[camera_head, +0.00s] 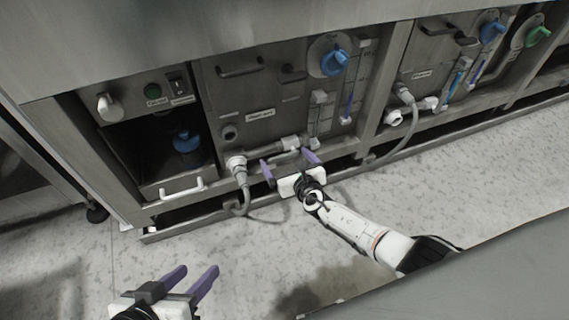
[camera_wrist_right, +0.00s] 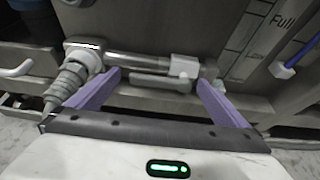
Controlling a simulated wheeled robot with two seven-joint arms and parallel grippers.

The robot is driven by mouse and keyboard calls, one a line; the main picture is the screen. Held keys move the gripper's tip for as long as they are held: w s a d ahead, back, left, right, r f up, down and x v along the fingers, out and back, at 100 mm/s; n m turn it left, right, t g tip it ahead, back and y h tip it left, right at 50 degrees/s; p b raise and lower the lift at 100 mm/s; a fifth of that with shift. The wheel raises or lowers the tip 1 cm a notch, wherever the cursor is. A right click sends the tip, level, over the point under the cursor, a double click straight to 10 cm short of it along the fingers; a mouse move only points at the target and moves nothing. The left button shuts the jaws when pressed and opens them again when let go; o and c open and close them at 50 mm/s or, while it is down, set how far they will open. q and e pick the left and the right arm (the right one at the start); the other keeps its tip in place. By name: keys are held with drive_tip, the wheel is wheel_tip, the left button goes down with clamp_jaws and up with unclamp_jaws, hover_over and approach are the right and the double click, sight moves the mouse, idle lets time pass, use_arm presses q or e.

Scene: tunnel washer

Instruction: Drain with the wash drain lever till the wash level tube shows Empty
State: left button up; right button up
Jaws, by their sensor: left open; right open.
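A horizontal pipe fitting (camera_wrist_right: 140,62) with a pale end block runs low on the front panel in the right wrist view, with a short grey bar (camera_wrist_right: 160,82) just below it. This looks like the drain lever; the head view shows the fitting too (camera_head: 290,143). My right gripper (camera_head: 288,160) is open in front of it, fingers either side of the bar, apparently holding nothing. Level tubes stand right of it: a pale one (camera_head: 317,112) and one with blue inside (camera_head: 348,100). A "Full" label (camera_wrist_right: 283,20) shows in the wrist view. My left gripper (camera_head: 195,271) is open and empty over the floor.
A corrugated grey hose (camera_head: 241,185) hangs left of the fitting. A blue knob (camera_head: 334,62) sits above the tubes. A second panel with tubes and a blue knob (camera_head: 492,32) is at right. An open bay with a blue-capped container (camera_head: 186,142) is at left. The floor in front is clear.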

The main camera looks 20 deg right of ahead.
use_arm(q)
drive_tip(key=shift+w+d+r+h, duration=0.1)
drive_tip(key=shift+d+r+h, duration=0.25)
drive_tip(key=shift+r, duration=0.1)
use_arm(e)
drive_tip(key=shift+w+f, duration=0.2)
drive_tip(key=shift+w, duration=0.4)
